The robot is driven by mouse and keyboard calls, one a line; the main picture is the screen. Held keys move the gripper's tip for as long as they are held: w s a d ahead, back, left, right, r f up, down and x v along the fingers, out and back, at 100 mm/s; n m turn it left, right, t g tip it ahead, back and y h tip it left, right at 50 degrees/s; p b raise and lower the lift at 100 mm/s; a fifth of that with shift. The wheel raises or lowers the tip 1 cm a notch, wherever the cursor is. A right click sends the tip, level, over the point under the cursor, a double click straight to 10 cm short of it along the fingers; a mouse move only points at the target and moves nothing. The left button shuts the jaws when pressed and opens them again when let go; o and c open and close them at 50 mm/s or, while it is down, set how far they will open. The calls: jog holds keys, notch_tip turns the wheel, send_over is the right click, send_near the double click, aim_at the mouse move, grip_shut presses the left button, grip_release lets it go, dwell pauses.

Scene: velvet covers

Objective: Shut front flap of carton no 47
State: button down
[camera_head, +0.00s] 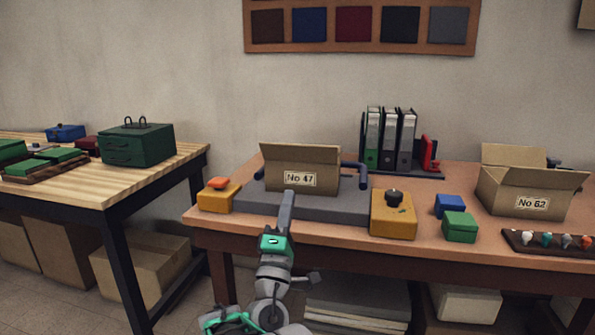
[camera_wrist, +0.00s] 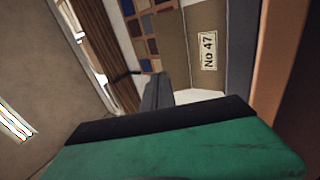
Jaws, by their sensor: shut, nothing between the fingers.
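Carton no 47 (camera_head: 325,183) is a brown cardboard box on a grey slab (camera_head: 350,206) on the right-hand table. Its label faces me in the head view. A wide cardboard flap stands tilted up at its top (camera_head: 305,154); I cannot tell whether this is the front or the back flap. My gripper (camera_head: 289,194) is shut and empty, its tip overlapping the lower front of the carton in the head view. The wrist view shows the gripper (camera_wrist: 157,90) and the labelled carton face (camera_wrist: 208,20) to its right, apparently a little apart. The carton's inside is hidden.
A yellow box with an orange top (camera_head: 218,200) stands left of the slab; a yellow block with a dark knob (camera_head: 393,222) stands right. Blue handles (camera_head: 363,176) and binders (camera_head: 390,138) are behind. Open carton no 62 (camera_head: 515,196) stands at the right.

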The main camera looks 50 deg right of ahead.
aim_at(299, 146)
jog(key=p+x, duration=0.6)
jog(key=x, duration=0.7)
jog(key=shift+r, duration=0.1)
jog(key=shift+r, duration=0.1)
